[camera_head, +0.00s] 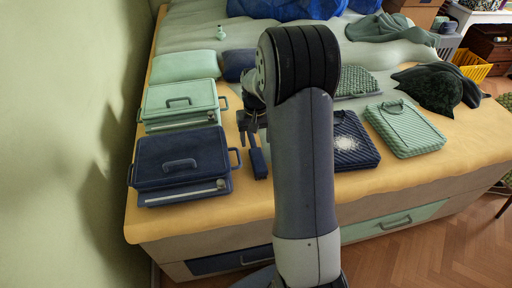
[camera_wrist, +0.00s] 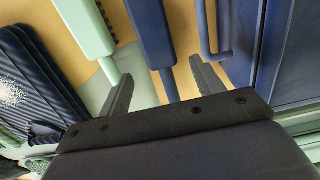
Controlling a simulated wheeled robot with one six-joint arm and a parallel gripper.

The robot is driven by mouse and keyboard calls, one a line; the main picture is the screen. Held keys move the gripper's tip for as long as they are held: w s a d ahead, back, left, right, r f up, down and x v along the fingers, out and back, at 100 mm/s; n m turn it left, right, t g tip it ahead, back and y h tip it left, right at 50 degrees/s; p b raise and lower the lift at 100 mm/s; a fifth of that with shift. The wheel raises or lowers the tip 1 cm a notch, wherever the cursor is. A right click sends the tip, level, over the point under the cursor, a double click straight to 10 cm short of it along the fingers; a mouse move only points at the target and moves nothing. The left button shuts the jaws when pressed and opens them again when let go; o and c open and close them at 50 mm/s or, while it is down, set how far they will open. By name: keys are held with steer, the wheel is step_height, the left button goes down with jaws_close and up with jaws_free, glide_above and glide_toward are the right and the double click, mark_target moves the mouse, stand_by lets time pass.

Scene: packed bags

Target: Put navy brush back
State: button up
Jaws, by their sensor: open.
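The navy brush (camera_head: 259,163) lies on the tan bed edge, just right of the navy case (camera_head: 180,157). In the wrist view the navy brush (camera_wrist: 150,34) has its narrow handle (camera_wrist: 170,84) pointing in between my fingers. My gripper (camera_wrist: 161,69) is open, with one finger on each side of that handle, and nothing is gripped. In the head view my gripper (camera_head: 248,120) is small and dark at the brush's far end. A mint brush (camera_wrist: 86,26) lies beside it in the wrist view; my arm appears to hide it in the head view.
A mint case (camera_head: 178,98) lies behind the navy case. Right of my arm are a navy ribbed bag (camera_head: 361,153) with white powder on it and a mint ribbed bag (camera_head: 407,130). The navy case's side handle (camera_wrist: 207,30) is close to my right finger in the wrist view.

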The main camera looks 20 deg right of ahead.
mark_target(256, 152)
steer(key=shift+r, duration=2.25)
